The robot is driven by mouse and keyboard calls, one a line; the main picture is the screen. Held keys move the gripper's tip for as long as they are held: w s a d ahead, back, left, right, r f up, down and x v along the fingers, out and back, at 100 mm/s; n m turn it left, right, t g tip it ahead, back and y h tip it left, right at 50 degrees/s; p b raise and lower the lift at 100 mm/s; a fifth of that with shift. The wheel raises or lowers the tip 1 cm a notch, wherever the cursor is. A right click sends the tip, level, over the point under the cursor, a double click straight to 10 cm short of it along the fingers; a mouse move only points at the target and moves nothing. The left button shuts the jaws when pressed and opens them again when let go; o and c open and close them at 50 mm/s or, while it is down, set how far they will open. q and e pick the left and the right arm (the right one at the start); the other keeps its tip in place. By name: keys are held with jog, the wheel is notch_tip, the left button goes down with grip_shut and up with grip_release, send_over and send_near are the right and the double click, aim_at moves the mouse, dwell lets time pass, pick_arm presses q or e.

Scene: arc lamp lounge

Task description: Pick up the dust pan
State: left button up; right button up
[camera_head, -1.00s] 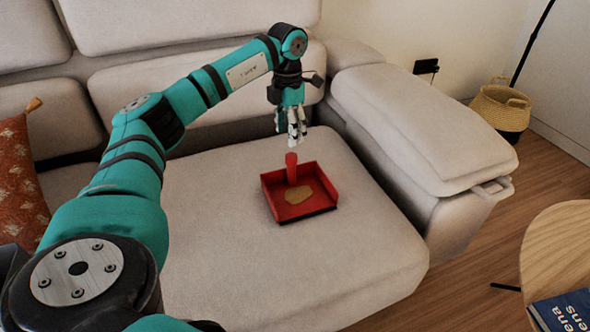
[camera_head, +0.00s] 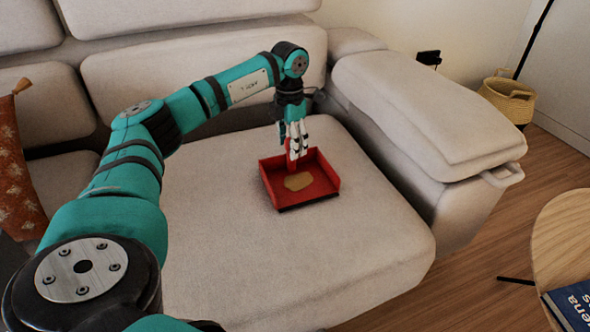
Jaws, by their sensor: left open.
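The red dust pan (camera_head: 326,180) lies on the sofa's seat cushion, its open side facing the front. A flat tan patch (camera_head: 298,181) lies on its floor. Its upright red handle (camera_head: 291,158) stands at the back of the pan. My left gripper (camera_head: 297,153) points down at the handle, with its light fingers open around or right beside the handle's top. The fingers partly hide the handle, and I cannot tell whether they touch it. My right gripper is not in view.
The sofa's thick armrest (camera_head: 425,110) rises to the right of the pan. A patterned orange pillow (camera_head: 18,180) is at the left. A round wooden table (camera_head: 570,235) with a blue book (camera_head: 573,305) is at the lower right. The seat cushion around the pan is clear.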

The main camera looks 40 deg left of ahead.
pick_arm(q)
grip_shut()
dwell(0.5)
